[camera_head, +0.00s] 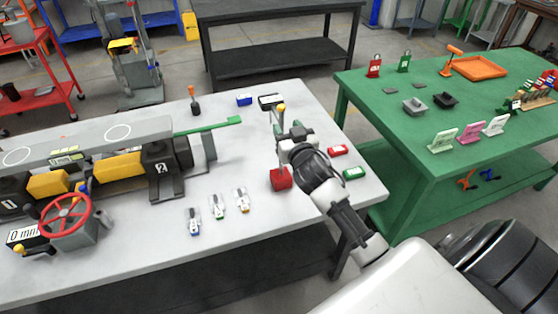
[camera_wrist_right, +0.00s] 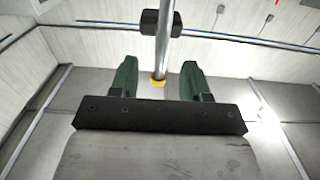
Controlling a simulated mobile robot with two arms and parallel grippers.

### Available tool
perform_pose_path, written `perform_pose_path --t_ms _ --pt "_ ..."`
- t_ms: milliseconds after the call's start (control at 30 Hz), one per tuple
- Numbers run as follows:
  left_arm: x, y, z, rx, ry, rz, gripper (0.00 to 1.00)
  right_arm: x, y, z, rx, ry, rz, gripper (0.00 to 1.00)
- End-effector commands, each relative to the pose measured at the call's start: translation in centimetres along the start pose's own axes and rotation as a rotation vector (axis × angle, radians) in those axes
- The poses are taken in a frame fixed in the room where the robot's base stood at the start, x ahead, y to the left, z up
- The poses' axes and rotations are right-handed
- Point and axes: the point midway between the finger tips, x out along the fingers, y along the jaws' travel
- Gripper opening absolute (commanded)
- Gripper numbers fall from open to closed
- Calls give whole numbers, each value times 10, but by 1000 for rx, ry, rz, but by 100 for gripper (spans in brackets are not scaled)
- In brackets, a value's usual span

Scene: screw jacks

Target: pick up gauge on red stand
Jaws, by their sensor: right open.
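The red stand (camera_head: 281,180) is a small red block on the light grey table, just below my right gripper in the head view. An upright part with a yellow top (camera_head: 281,107) shows above the gripper; my gripper hides what lies between. My right gripper (camera_head: 291,138) is open, with green fingers. In the right wrist view a metal rod (camera_wrist_right: 163,45) with a black collar and yellow end runs into the gap between the open fingers (camera_wrist_right: 158,66). I cannot tell whether either finger touches it. My left gripper is not in view.
The grey table (camera_head: 130,250) also holds a red handwheel (camera_head: 65,222), several small clamps (camera_head: 217,205), a green bar (camera_head: 208,127), and red (camera_head: 337,150) and green (camera_head: 354,173) blocks at right. A green table (camera_head: 385,110) stands to the right.

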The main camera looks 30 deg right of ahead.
Motion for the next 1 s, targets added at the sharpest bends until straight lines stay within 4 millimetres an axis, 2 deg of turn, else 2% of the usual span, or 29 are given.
perform_pose_path --t_ms 167,500,800,833,1000 --pt "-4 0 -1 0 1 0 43 13 0 -1 -1 -2 1 47" --pt "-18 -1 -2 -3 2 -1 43 55 -2 2 0 -2 0 47" --pt "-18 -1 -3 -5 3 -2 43 60 -2 3 -1 -3 0 47" --pt "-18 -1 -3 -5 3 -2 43 60 -2 3 -1 -3 0 45" --pt "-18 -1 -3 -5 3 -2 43 60 -2 3 -1 -3 0 19"
